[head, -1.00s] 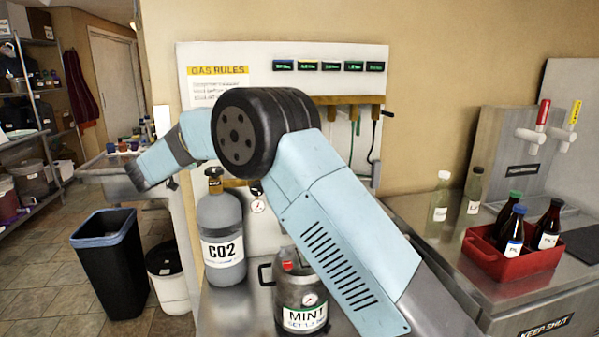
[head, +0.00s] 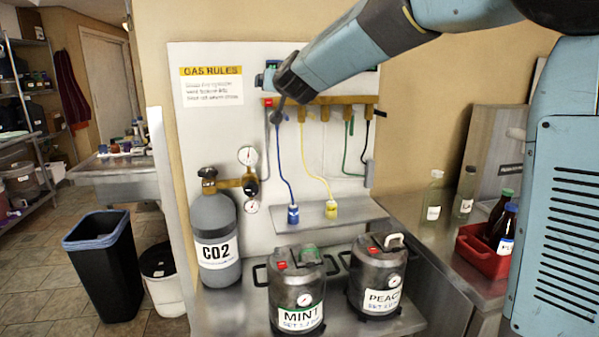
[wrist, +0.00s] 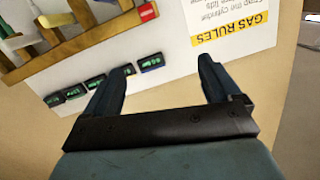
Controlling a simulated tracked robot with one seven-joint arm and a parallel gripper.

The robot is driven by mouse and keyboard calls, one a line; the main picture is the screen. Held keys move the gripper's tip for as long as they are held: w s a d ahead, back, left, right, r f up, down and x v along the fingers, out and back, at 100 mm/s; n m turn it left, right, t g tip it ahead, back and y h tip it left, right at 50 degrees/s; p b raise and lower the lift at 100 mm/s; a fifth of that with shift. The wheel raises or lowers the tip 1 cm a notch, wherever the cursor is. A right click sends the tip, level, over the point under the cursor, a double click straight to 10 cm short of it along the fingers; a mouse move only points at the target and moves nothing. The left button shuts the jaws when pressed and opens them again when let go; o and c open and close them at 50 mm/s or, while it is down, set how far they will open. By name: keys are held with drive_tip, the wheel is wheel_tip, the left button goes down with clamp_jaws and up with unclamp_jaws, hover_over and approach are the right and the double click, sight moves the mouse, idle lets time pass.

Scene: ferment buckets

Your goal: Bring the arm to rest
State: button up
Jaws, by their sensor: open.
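My gripper (head: 270,97) is high in front of the white gas panel (head: 220,140), between the gas rules sheet (head: 212,86) and the hose manifold (head: 335,100). My blue arm reaches to it from the upper right in the head view. In the wrist view the two dark jaws of my gripper (wrist: 158,80) are spread apart with nothing between them. Beyond them are the panel, its row of small displays (wrist: 95,83) and the sheet, seen upside down. In the head view my arm hides most of the displays.
Below stand a grey CO2 cylinder (head: 214,225), a MINT keg (head: 297,290) and a PEACH keg (head: 378,272). Blue (head: 281,165) and yellow (head: 315,160) hoses hang to a shelf (head: 350,218). A red bottle crate (head: 480,255) is at right, a black bin (head: 105,260) at left.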

drive_tip(key=s+d+f+g+h, duration=0.1)
drive_tip(key=s+d+f+g, duration=0.2)
drive_tip(key=s+d+f, duration=0.3)
drive_tip(key=s+d+f+m+g+h, duration=0.1)
drive_tip(key=s+d+f+g, duration=0.3)
drive_tip(key=s+d, duration=0.9)
drive_tip(key=s+d+f+g+h, duration=0.3)
drive_tip(key=s+d+f, duration=0.6)
drive_tip(key=s, duration=1.1)
drive_tip(key=shift+s+d+f+m, duration=0.3)
drive_tip(key=shift+s+d+f, duration=0.05)
drive_tip(key=shift+d, duration=0.5)
